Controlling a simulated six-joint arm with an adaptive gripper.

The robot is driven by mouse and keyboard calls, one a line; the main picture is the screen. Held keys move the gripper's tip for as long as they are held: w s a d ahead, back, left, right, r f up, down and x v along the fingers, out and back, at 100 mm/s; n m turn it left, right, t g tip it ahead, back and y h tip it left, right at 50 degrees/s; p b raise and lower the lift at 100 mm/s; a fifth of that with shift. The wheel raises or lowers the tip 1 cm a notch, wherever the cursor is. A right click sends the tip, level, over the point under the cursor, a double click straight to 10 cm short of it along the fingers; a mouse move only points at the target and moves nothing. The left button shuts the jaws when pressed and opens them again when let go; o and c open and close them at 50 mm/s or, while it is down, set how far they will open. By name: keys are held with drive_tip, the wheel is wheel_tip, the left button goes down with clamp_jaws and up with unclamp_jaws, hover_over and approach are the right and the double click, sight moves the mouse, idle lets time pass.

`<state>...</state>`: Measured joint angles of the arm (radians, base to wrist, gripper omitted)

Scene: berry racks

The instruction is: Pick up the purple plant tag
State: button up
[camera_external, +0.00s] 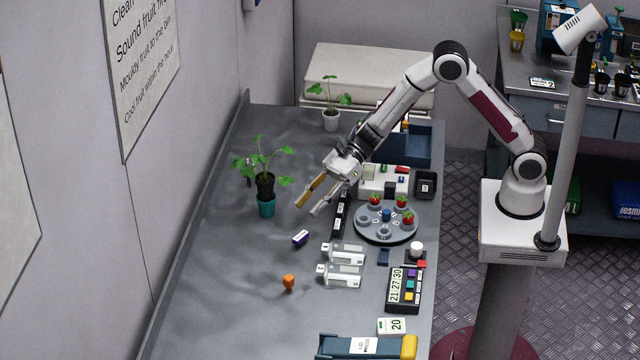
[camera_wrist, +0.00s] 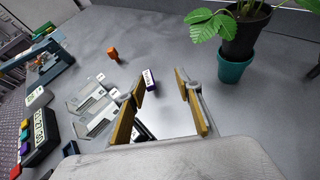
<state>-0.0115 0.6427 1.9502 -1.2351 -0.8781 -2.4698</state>
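The purple plant tag (camera_external: 300,238) lies on the grey bench, a small dark purple block with a white label face. In the wrist view the purple tag (camera_wrist: 149,79) lies beyond the fingertips, closer to the left finger. My gripper (camera_external: 311,201) is open and empty, above the bench and up from the tag in the external view. In the wrist view its two tan-padded fingers (camera_wrist: 165,92) stand apart with bare bench between them. No contact with the tag shows.
An orange block (camera_external: 289,282) lies in front of the tag. A potted plant in a teal pot (camera_external: 266,207) stands to the left. White clamp-like devices (camera_external: 345,254), a round tray with berries (camera_external: 368,233) and a timer (camera_external: 403,289) stand to the right. Bench left of the tag is clear.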

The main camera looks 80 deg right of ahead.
sight(301, 235)
drive_tip(key=shift+s+a+f+n+g+y, duration=0.3)
drive_tip(key=shift+s+a+f+n, duration=0.2)
drive_tip(key=shift+f+n, duration=0.2)
drive_tip(key=shift+s+a+f+n+g+y, duration=0.35)
drive_tip(key=shift+a+f+n, duration=0.25)
drive_tip(key=shift+n, duration=0.1)
drive_tip(key=shift+x, duration=1.25)
drive_tip(key=shift+x, duration=2.65)
drive_tip(key=c, duration=0.9)
